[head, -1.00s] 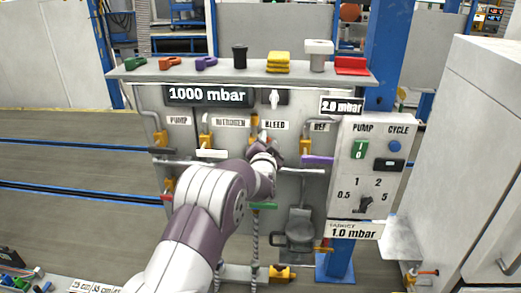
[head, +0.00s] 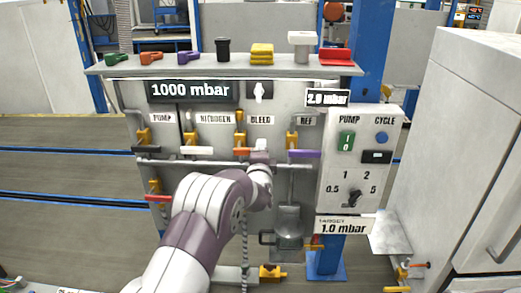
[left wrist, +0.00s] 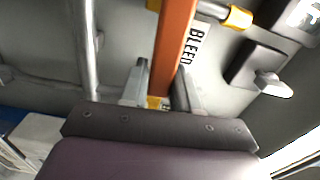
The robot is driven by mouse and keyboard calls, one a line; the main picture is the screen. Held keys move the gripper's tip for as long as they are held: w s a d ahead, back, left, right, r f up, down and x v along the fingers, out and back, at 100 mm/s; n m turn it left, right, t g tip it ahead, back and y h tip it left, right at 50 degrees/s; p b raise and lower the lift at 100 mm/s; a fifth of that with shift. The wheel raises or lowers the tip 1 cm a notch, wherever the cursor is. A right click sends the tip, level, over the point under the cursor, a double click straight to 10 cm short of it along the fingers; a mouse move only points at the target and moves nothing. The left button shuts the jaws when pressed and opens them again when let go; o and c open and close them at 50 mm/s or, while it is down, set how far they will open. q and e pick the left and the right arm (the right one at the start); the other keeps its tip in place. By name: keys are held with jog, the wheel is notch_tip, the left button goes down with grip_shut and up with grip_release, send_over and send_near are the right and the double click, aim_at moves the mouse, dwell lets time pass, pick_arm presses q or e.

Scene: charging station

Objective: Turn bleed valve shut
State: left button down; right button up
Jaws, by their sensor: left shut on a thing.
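The bleed valve has an orange-red lever handle (head: 241,152) that lies level across the panel below the BLEED label (head: 261,120). Its yellow body (head: 239,137) shows just above the lever. My left gripper (head: 258,147) is at the right part of this lever, shut on it. In the left wrist view, the orange lever (left wrist: 176,40) runs between the two fingers (left wrist: 159,90), with the BLEED label beside it. The gripper hides the lever's right end in the head view. My right gripper is not in view.
Neighbouring levers sit close: white (head: 196,151) to the left and purple (head: 305,154) to the right. A pipe (head: 170,163) runs just below. The pump control box (head: 350,160) stands right. The gauge display (head: 192,90) reads 1000 mbar. The shelf (head: 220,69) overhangs above.

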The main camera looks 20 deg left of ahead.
pick_arm(q)
jog(key=shift+f+m, duration=0.35)
jog(key=shift+m, duration=0.15)
jog(key=c, duration=0.9)
grip_release()
jog(key=b+v, duration=0.4)
jog(key=v, duration=0.8)
jog(key=shift+s+d, duration=0.1)
jog(key=shift+s, duration=0.25)
